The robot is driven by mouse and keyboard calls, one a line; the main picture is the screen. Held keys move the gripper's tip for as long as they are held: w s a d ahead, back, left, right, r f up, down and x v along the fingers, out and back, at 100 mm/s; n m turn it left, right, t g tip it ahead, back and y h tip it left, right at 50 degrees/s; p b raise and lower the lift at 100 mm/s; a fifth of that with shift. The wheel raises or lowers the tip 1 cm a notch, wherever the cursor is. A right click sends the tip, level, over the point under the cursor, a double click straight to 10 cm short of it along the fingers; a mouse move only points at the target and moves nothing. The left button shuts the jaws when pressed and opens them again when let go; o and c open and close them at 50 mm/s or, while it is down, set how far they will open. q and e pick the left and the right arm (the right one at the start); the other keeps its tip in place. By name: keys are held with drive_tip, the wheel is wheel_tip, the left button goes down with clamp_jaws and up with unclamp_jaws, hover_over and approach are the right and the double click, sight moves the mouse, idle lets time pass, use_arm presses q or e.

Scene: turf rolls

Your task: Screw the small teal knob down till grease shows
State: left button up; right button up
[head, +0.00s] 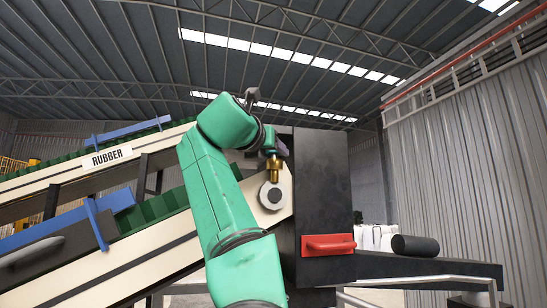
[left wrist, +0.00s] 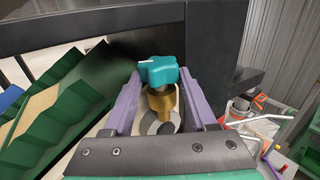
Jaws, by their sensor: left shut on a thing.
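The small teal knob (left wrist: 163,71) is in the left wrist view, on top of a brass body (left wrist: 161,103). It has lobes and a pale mark on its left side. The brass body also shows in the head view (head: 273,168), above a round grey roller end (head: 273,195); the knob is not clear there. My left gripper (left wrist: 160,76) has its purple fingers on both sides of the knob and is shut on it. In the head view my green left arm reaches up and hides much of this gripper. My right gripper is in neither view.
A black upright housing (head: 323,190) with a red handle (head: 328,245) stands right of the arm. Sloping conveyors with green ribbed belts (head: 160,206) and a RUBBER sign (head: 108,157) are at left. A black roll (head: 415,246) lies at right, beside pale rails.

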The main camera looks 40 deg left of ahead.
use_arm(q)
drive_tip(key=shift+a+m+t+h, duration=0.1)
drive_tip(key=shift+m+t+h, duration=0.4)
drive_tip(key=shift+h, duration=0.4)
drive_tip(key=o, duration=1.4)
drive_tip(key=shift+c, duration=0.2)
drive_tip(key=shift+d, duration=0.25)
drive_tip(key=shift+a, duration=0.15)
